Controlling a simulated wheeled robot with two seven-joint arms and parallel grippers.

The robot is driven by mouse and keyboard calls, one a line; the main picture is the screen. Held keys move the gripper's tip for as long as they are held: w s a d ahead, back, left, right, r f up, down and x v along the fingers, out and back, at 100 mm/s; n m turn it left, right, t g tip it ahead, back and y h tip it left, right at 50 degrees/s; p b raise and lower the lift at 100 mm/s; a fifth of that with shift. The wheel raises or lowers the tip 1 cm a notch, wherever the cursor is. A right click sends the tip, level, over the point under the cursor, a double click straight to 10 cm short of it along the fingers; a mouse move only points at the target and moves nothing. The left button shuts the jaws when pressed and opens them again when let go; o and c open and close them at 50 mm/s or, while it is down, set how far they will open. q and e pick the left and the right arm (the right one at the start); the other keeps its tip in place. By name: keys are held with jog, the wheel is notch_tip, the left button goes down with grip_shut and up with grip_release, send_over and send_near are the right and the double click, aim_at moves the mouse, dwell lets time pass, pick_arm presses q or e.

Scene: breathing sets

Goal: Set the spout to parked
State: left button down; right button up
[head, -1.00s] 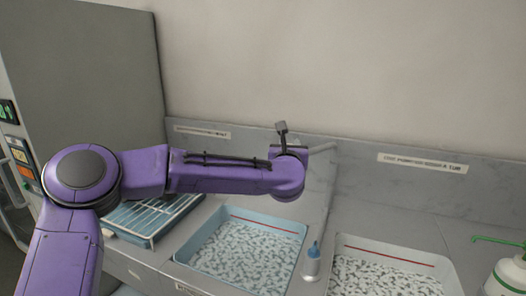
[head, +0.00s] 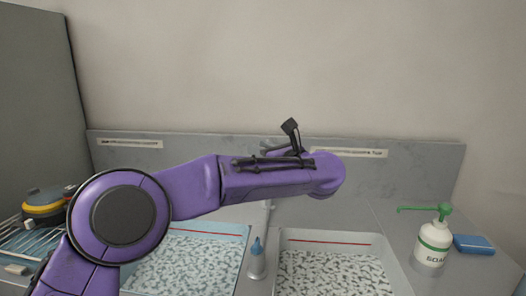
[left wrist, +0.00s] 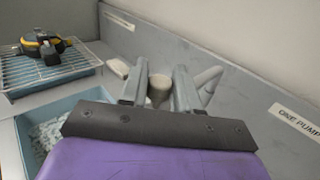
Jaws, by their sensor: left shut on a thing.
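The spout shows in the left wrist view as a pale grey bent pipe (left wrist: 208,82), just right of my left gripper's fingers. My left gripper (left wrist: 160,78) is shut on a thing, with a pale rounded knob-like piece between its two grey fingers. I take this piece for part of the spout, but its joint to the pipe is hidden. In the head view my purple left arm crosses in front of the back ledge and hides the fingers and most of the spout. My right gripper is in neither view.
Two speckled basins, a left one (head: 180,275) and a right one (head: 330,278), lie below my arm. A small blue-capped bottle (head: 257,262) stands between them. A soap bottle (head: 433,248) and blue sponge (head: 474,244) are at right. A yellow-black item (head: 45,206) sits on the left rack.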

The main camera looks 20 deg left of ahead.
pick_arm(q)
jog(key=shift+r, duration=0.1)
jog(key=c, duration=1)
grip_release()
jog(key=shift+o, duration=0.3)
jog(key=shift+w+a, duration=0.1)
jog(key=b+v, duration=0.3)
jog(key=v, duration=0.7)
jog(key=shift+d, duration=0.25)
